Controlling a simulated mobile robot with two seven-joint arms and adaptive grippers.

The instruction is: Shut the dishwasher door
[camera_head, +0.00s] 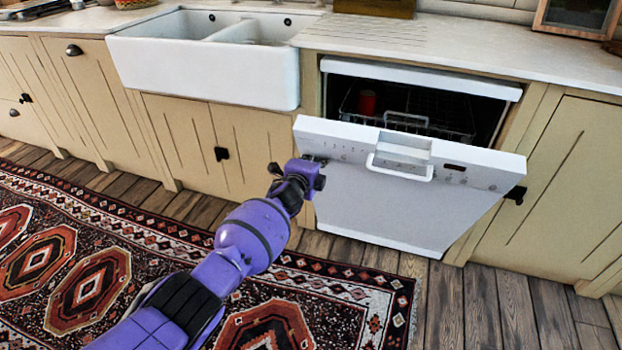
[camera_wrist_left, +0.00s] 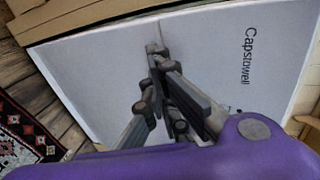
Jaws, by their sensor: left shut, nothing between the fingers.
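The white dishwasher door (camera_head: 398,205) is partly open, its top edge tilted out from the counter. A white handle (camera_head: 400,168) and a control strip show along its upper part. Behind it, the dishwasher's dark inside shows a rack (camera_head: 420,122) and a red item (camera_head: 367,102). My left gripper (camera_head: 318,163) is at the door's upper left corner, shut and empty. In the left wrist view its fingers (camera_wrist_left: 157,52) are close to the white door face (camera_wrist_left: 100,75), which bears lettering. I cannot tell whether they touch it. My right gripper is not in view.
A white sink (camera_head: 205,62) and cream cupboards (camera_head: 195,140) stand left of the dishwasher. Another cupboard (camera_head: 565,190) is on the right. A patterned rug (camera_head: 130,270) covers the wooden floor at the left; the floor before the door is clear.

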